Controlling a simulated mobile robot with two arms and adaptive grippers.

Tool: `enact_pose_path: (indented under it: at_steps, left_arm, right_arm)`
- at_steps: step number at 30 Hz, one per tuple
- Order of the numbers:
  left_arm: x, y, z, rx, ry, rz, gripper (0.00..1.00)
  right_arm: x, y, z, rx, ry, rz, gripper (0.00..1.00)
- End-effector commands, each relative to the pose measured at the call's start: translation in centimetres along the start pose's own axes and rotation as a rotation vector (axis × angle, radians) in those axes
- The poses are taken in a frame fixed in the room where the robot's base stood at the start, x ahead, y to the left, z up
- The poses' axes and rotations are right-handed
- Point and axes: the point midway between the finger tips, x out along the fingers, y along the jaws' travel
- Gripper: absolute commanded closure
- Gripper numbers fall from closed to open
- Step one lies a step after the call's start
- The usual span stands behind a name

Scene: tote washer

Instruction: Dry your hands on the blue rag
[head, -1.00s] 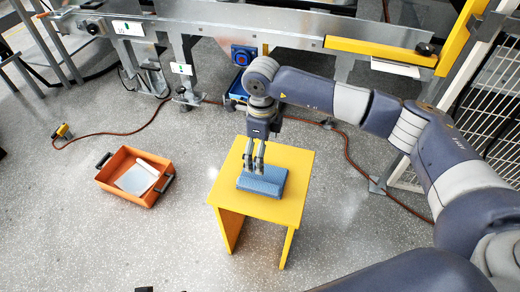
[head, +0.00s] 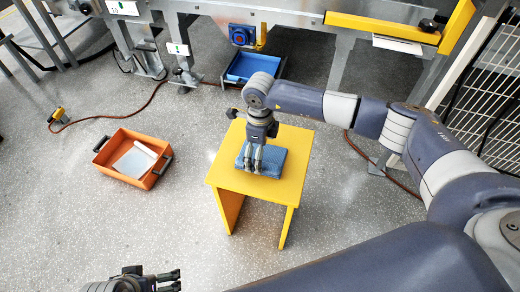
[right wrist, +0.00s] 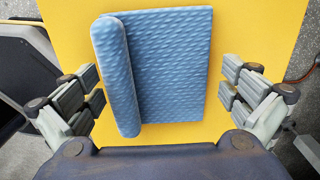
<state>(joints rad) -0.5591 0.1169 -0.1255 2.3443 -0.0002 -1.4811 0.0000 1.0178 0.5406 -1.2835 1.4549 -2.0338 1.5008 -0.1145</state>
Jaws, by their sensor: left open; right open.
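A blue textured rag (head: 273,158), folded with a rolled edge, lies on a yellow stool (head: 292,190). In the right wrist view the rag (right wrist: 172,70) lies between the two sides of my right gripper (right wrist: 163,88), roll to the left. The fingers are spread, with yellow surface showing between them and the rag. In the head view my right gripper (head: 250,168) points down at the rag and hides part of it; whether it touches the rag cannot be told. My left gripper (head: 172,281) is open and empty at the bottom edge, left of the stool and apart from it.
An orange tub (head: 127,178) with a white sheet and roll in it stands on the floor at left. A blue bin (head: 240,66) sits under the metal conveyor behind. A hose runs along the floor. A wire mesh guard (head: 497,125) stands at right. Floor around the stool is clear.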

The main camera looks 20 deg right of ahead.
Motion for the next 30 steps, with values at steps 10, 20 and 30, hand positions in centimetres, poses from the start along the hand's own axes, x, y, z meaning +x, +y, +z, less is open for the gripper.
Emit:
enact_pose_path:
  at_steps: [10,20,30]
  left_arm:
    - [0.01,-0.02,-0.02,0.000,0.000,0.000,0.05]
    - [0.07,-0.01,-0.01,0.000,0.001,0.000,0.05]
    - [0.12,0.01,0.00,0.000,0.001,0.000,0.05]
  right_arm:
    - [0.06,0.04,-0.04,0.000,0.001,0.001,0.68]
    - [0.35,0.06,-0.24,0.001,0.006,0.002,0.72]
    - [0.59,0.05,-0.42,0.002,0.011,0.002,0.73]
